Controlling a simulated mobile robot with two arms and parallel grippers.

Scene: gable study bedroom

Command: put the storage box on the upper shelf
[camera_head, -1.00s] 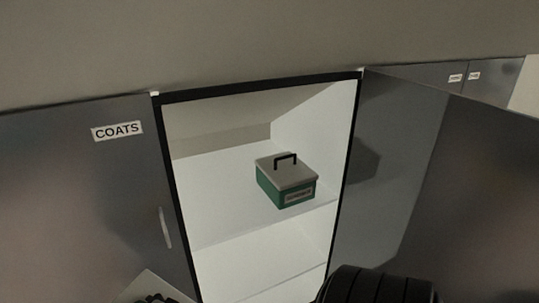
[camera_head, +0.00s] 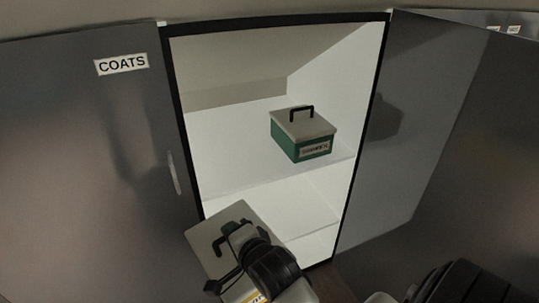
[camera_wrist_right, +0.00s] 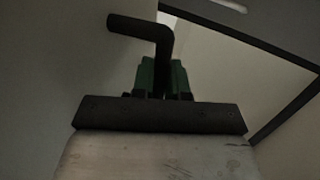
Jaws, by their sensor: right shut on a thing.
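The storage box (camera_head: 247,215) shows as a pale grey lid with a black bar handle, in front of the lower left of the open cabinet. Its sides are hidden. My right gripper (camera_head: 231,231) is shut on the handle, above the lid. In the right wrist view the black handle (camera_wrist_right: 153,35) passes between the green finger pads of the right gripper (camera_wrist_right: 161,75). The upper shelf (camera_head: 225,155) is white and holds a green box (camera_head: 305,140) with a grey lid and black handle on its right part. My left gripper is not in view.
The left door (camera_head: 90,170) is marked COATS, and the right door (camera_head: 425,110) stands open. The upper shelf's left part is bare. A lower shelf (camera_head: 310,205) shows beneath it. A dark frame (camera_head: 180,110) edges the opening.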

